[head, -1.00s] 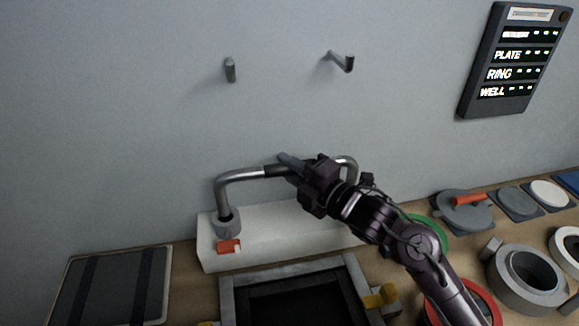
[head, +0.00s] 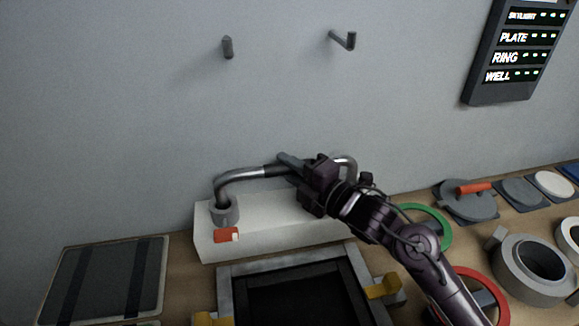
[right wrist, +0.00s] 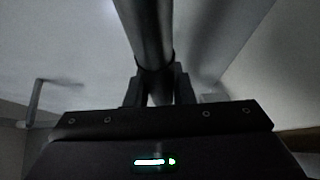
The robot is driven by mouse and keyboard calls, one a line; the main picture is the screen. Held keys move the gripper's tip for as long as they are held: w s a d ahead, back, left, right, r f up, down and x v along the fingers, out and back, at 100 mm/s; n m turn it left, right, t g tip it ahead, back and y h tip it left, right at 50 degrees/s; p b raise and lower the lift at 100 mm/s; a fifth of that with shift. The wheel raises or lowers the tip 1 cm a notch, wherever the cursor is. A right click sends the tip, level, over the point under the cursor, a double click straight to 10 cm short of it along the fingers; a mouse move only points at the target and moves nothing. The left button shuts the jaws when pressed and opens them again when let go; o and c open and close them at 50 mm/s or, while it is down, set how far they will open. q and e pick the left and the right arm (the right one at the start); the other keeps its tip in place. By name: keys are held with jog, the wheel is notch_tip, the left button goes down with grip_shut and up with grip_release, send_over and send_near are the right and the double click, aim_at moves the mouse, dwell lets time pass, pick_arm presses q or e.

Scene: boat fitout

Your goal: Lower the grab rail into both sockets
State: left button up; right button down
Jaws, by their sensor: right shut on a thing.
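The grab rail (head: 240,174) is a grey metal bar with bent-down ends and a dark middle band. My right gripper (head: 296,170) is shut on its middle; the bar (right wrist: 146,30) also runs between the fingers in the right wrist view. The rail's left end goes down into the left socket (head: 226,213), a grey cup on the white block (head: 285,221). The rail's right end bends down behind my gripper and arm. The right socket is hidden, so I cannot tell whether that end is in it. My left gripper is out of view.
Two pegs (head: 228,47) (head: 345,40) stick out of the wall above. A dark framed opening (head: 225,290) with yellow clamps lies in front of the block. A green ring (head: 446,232), red ring and grey ring (head: 505,288) lie to the right. A sign panel (head: 510,60) hangs upper right.

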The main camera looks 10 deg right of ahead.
jog(key=shift+r, duration=0.15)
jog(key=c, duration=1.2)
grip_release()
